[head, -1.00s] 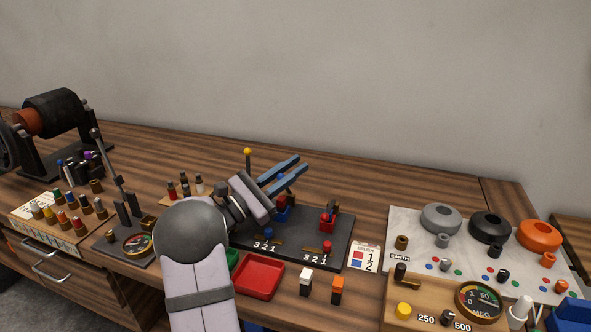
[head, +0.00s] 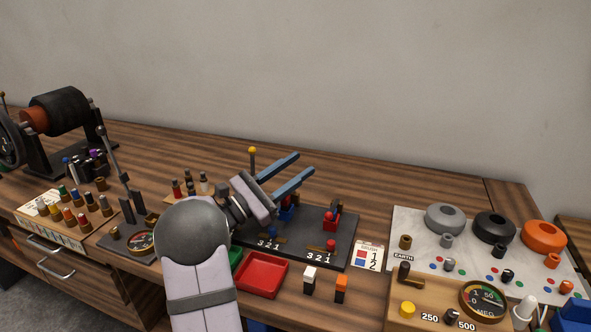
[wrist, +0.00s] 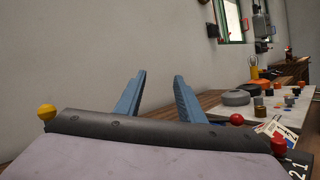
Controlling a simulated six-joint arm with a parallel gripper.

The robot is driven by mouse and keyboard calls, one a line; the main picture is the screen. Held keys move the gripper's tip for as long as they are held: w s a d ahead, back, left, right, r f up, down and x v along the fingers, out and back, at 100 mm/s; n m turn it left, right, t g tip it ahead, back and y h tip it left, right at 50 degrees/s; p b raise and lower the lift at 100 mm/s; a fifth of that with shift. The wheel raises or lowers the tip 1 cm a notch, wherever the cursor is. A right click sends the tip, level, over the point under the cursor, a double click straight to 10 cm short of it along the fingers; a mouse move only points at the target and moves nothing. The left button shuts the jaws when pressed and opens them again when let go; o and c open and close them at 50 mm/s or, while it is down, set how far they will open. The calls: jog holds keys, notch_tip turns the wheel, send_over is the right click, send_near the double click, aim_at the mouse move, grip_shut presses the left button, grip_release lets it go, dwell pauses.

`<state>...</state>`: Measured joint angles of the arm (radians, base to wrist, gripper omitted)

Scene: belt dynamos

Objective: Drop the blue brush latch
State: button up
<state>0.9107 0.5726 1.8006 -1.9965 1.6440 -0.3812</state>
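The black brush board (head: 300,248) lies mid-bench, with two number scales reading 3 2 1. On its left half is a blue brush holder (head: 287,213), partly hidden behind my gripper. A small blue latch knob (head: 284,231) is in front of it; whether the latch is up or down is too small to tell. A red holder (head: 331,219) and red knob (head: 331,245) are on the right half. My gripper (head: 305,162) is above the board's back, its two blue fingers apart and empty. In the wrist view the fingers (wrist: 159,80) have only wall and bench between them.
A yellow-topped post (head: 252,151) stands just behind my gripper. A red tray (head: 262,276) and a brush card (head: 367,256) lie by the board. The dynamo (head: 58,125) is at far left, a white panel (head: 465,266) at right. The bench behind the board is clear.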

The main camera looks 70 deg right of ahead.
jog(key=w+a+b, duration=0.1)
jog(key=w+a, duration=0.7)
jog(key=a, duration=0.2)
jog(key=shift+a+f+b, duration=0.2)
jog(key=shift+f+b, duration=0.05)
jog(key=shift+b, duration=0.1)
dwell(0.6)
